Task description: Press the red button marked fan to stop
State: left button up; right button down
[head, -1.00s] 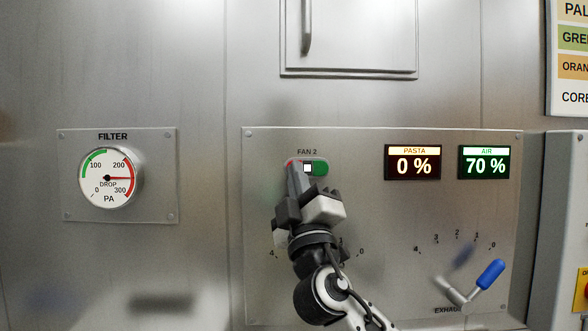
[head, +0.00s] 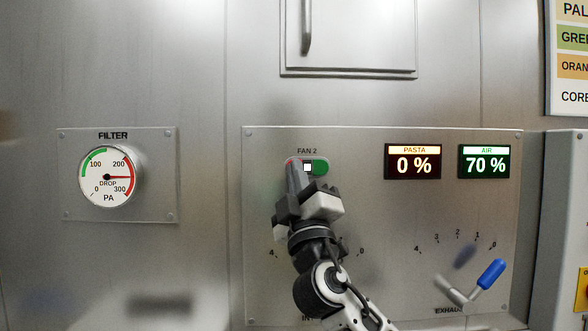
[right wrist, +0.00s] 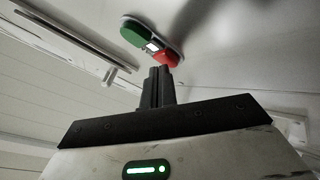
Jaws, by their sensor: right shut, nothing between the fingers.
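The FAN 2 switch (head: 307,167) sits on the steel panel, with a green button (head: 320,168) on its right and a small white square in the middle. The red button is on its left and is almost fully hidden behind my right gripper (head: 292,168) in the head view. In the right wrist view the red button (right wrist: 168,58) shows clearly, beside the green button (right wrist: 134,32). My right gripper (right wrist: 158,73) is shut and empty, its fingertips right by the red button. I cannot tell whether they touch it. My left gripper is not in view.
An exhaust lever with a blue handle (head: 491,274) sticks out at lower right. The PASTA display (head: 413,162) reads 0 % and the AIR display (head: 484,162) reads 70 %. A filter gauge (head: 107,177) is at left. My arm covers part of another dial scale.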

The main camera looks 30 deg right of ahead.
jog(key=shift+w+d, duration=0.1)
jog(key=shift+w, duration=0.1)
jog(key=shift+s, duration=0.1)
dwell(0.4)
jog(key=shift+s+a, duration=0.4)
jog(key=shift+s, duration=0.25)
jog(key=s+a, duration=0.1)
jog(key=s, duration=0.1)
jog(key=s+a, duration=0.1)
jog(key=s, duration=0.1)
jog(key=shift+s+a+p, duration=0.1)
jog(key=shift+a+p, duration=0.2)
dwell(0.7)
